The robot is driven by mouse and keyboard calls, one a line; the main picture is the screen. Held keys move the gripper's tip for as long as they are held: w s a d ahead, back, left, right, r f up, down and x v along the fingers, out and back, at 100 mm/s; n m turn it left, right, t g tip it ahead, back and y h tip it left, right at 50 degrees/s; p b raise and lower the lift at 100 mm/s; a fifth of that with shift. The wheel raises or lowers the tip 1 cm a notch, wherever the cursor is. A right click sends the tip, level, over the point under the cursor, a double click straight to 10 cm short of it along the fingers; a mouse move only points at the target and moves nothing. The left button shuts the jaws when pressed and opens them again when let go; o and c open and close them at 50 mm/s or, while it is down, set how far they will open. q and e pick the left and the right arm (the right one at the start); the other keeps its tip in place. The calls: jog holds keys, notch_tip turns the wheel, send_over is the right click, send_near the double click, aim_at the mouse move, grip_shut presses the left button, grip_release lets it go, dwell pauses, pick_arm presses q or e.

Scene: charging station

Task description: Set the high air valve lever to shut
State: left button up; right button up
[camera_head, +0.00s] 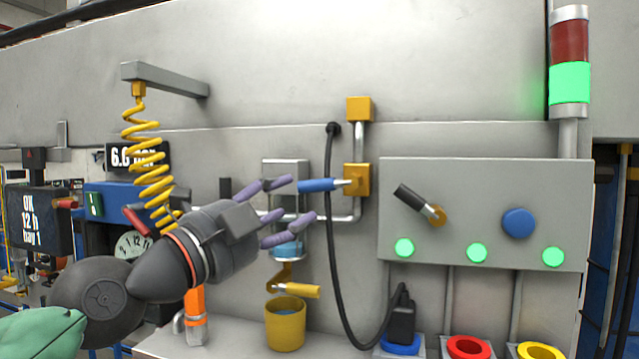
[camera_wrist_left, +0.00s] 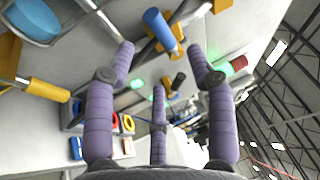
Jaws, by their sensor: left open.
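The high air valve has a yellow body (camera_head: 357,180) on a grey pipe, and its blue-handled lever (camera_head: 318,185) points left, about level. My left gripper (camera_head: 298,203) comes in from the left with its purple fingers spread open. Its fingertips are close to the blue handle's free end. In the left wrist view, the blue handle (camera_wrist_left: 160,31) shows beyond and between the open fingertips (camera_wrist_left: 161,50), with nothing held. I cannot tell whether a finger touches the handle. My right gripper is not in view.
A lower yellow lever (camera_head: 303,291) sits above a yellow cup (camera_head: 285,324). A black cable (camera_head: 333,250) hangs just right of the blue handle. A grey control panel (camera_head: 470,185) with green lamps is to the right. A coiled yellow hose (camera_head: 150,165) hangs behind my left arm.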

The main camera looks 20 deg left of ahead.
aim_at(317, 191)
pick_arm(q)
jog(key=p+x, duration=0.2)
jog(key=x, duration=0.7)
jog(key=shift+a, duration=0.1)
grip_shut()
